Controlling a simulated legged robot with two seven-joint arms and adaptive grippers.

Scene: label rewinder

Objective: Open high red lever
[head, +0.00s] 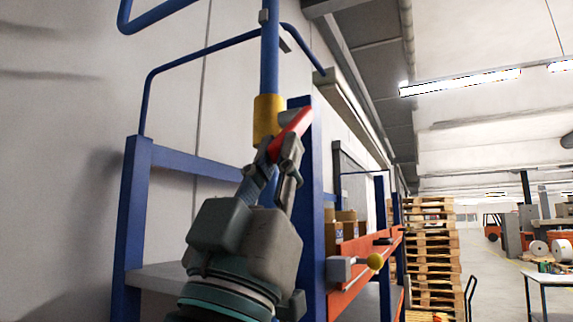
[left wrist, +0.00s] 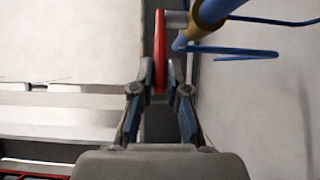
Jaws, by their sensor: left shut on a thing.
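The red lever (head: 294,127) sits high on the blue frame, beside a yellow collar (head: 268,117) on a blue pipe (head: 270,50). In the head view it slants from upper right down to lower left. My left gripper (head: 277,150) reaches up from below and is shut on the lever's lower end. In the left wrist view the lever (left wrist: 160,50) stands upright, its lower end between the fingers of my left gripper (left wrist: 161,80). The fingertips hide part of that end in the head view. My right gripper is not in view.
A blue post (head: 310,200) stands just right of my left gripper. A grey shelf (head: 150,277) lies to the left. Stacked pallets (head: 430,250) stand farther back.

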